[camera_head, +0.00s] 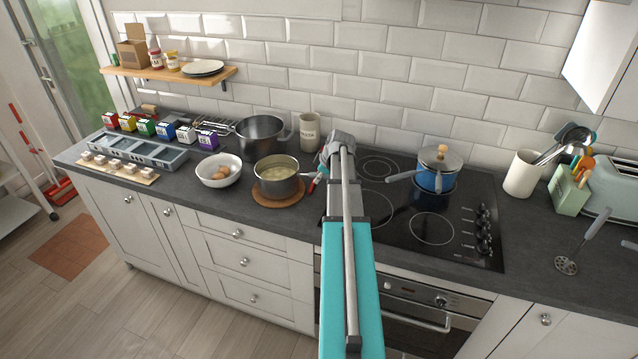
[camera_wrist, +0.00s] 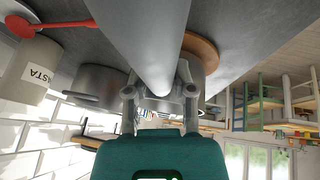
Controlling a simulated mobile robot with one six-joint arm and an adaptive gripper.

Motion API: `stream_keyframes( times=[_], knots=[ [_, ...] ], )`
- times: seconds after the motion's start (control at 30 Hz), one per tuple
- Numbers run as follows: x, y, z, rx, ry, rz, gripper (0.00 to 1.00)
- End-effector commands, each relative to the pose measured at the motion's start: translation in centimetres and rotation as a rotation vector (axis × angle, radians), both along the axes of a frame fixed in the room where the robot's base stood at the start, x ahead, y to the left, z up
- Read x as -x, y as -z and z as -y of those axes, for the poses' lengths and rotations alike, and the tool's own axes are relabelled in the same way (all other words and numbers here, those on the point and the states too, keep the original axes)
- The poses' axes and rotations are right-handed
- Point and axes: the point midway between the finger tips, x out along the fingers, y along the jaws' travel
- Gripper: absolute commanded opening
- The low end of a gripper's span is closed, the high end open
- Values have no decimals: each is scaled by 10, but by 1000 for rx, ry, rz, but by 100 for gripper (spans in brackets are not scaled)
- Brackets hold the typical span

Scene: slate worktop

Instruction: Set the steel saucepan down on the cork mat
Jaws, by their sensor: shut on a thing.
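The steel saucepan (camera_head: 279,187), holding pale yellow food, stands upright over the round cork mat (camera_head: 293,202) in the head view. Its base looks centred on the mat and touching it or very nearly so; a small gap cannot be ruled out. In the wrist view, which is upside down, my gripper (camera_wrist: 160,98) is shut on the saucepan's grey handle (camera_wrist: 150,40). Part of the cork mat (camera_wrist: 203,50) shows beside the handle there. In the head view my arm hides most of the gripper and the handle.
A white bowl of eggs (camera_head: 219,180) stands left of the saucepan, with a large steel pot (camera_head: 261,137) behind it. A pasta jar (camera_head: 309,130) is at the wall. A blue pot (camera_head: 432,178) stands on the black hob (camera_head: 395,215) to the right. The worktop's front edge is close to the mat.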

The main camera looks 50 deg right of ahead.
Motion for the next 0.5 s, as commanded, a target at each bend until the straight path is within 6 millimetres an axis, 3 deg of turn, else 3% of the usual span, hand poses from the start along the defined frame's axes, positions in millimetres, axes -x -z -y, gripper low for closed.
stream_keyframes(
  times=[0.1, 0.47, 0.5],
  knots=[
    [0, 8, 0, -1, 0, 2, 0],
    [0, 9, 0, 0, 0, 0, 0],
    [0, 9, 0, 1, 0, -2, 40]
  ],
)
